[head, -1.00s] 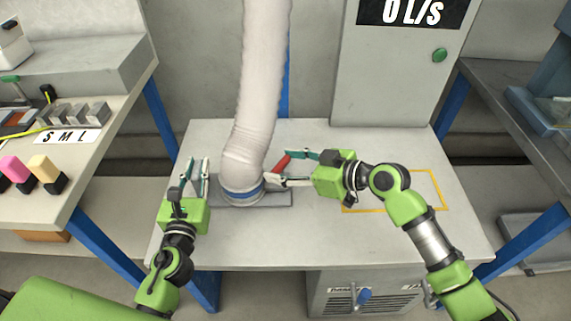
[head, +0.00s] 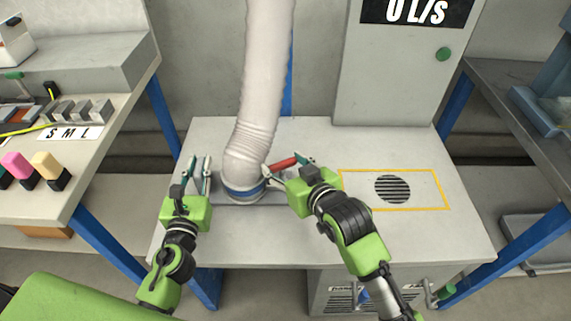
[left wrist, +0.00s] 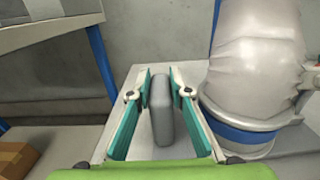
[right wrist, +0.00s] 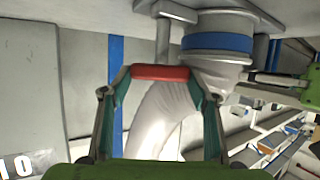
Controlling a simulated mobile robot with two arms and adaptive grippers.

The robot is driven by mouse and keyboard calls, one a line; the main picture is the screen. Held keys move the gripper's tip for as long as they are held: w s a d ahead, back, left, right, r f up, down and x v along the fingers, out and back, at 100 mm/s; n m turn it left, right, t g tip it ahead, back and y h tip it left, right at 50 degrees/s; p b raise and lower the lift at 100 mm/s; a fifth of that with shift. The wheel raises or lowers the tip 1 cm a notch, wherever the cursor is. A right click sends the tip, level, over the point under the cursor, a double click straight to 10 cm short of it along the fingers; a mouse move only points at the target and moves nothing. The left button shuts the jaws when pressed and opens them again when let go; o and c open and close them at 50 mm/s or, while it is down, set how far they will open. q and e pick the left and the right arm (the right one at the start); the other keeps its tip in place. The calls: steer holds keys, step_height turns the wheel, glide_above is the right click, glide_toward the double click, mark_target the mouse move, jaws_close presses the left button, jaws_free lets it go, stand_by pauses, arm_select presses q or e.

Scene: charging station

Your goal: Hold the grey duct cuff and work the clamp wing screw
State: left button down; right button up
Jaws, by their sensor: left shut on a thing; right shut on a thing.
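The pale duct (head: 260,90) comes down to a grey cuff with a blue band (head: 243,190) on the bench. My left gripper (head: 198,165) stands left of the duct. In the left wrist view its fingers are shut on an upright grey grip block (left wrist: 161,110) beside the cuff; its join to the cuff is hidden. A red wing screw (head: 284,163) lies right of the cuff. My right gripper (head: 286,165) is shut on it. In the right wrist view the red bar (right wrist: 161,72) spans between the fingertips, close to the blue band (right wrist: 217,42).
A yellow-outlined square (head: 425,208) with a round black vent (head: 392,189) is free on the bench's right. A grey cabinet (head: 395,80) reading "0 L/s" stands behind. A side table (head: 100,155) with coloured blocks is at left. The bench front is clear.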

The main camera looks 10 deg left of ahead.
arm_select(q)
steer(key=shift+d, duration=0.1)
arm_select(e)
steer(key=shift+f, duration=0.2)
steer(key=o, duration=1.1)
steer(key=shift+r, duration=0.1)
steer(key=v, duration=1.2)
steer(key=shift+a, duration=0.1)
arm_select(q)
steer(key=c, duration=1.8)
jaws_free()
